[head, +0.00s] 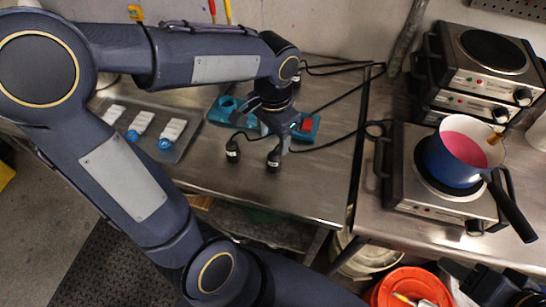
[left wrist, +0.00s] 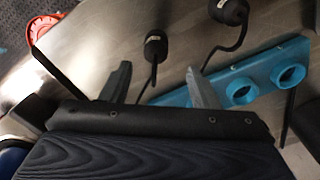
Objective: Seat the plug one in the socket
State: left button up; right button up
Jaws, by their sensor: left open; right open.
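Two black plugs with small white labels lie on the steel bench, a left plug (head: 232,151) and a right plug (head: 273,159); the labels are too small to read. In the left wrist view one plug (left wrist: 155,46) shows beyond the gap between the fingers and another (left wrist: 228,11) at the top edge. The teal socket strip (head: 218,113) is partly hidden by my left gripper (head: 263,125); two round sockets (left wrist: 241,91) show in the left wrist view. My left gripper is open and empty above the strip. My right gripper (head: 492,287) is at the bottom right, partly cut off.
Black cables run across the bench to the right. A hotplate (head: 405,168) holds a blue pot (head: 447,168) of pink liquid at right. A red bucket (head: 413,286) stands below. The front of the bench is clear.

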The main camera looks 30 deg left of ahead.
aim_at(274, 155)
pick_arm(q)
jog(key=f, duration=0.7)
jog(key=shift+s+d, duration=0.2)
jog(key=c, duration=1.1)
